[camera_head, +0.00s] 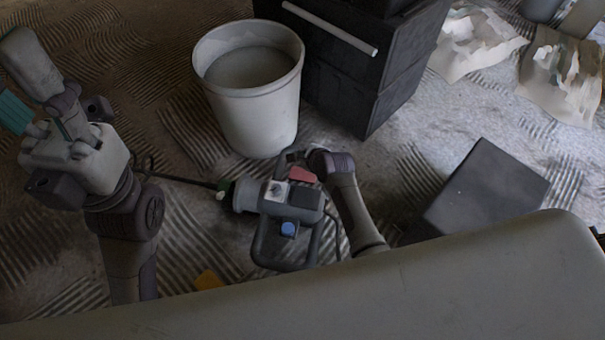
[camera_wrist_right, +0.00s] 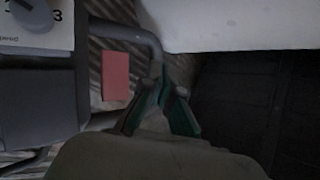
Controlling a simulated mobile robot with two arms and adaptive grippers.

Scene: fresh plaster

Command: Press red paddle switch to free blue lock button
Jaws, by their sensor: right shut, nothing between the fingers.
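My right gripper (camera_head: 307,156) is at the tool's far right edge, close to the paddle. In the right wrist view its teal fingertips (camera_wrist_right: 161,82) are shut and empty, just right of the red paddle (camera_wrist_right: 116,77), by the tool's frame bar. I cannot tell whether they touch it. My left gripper (camera_head: 40,119) is raised at left, fingers apart and empty.
A white bucket (camera_head: 262,130) stands behind the tool, beside a black cabinet (camera_head: 345,75). A dark box (camera_head: 487,190) is at right. A cable or rod (camera_head: 180,178) runs left from the tool. Crumpled sheets (camera_head: 560,75) lie at the far right.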

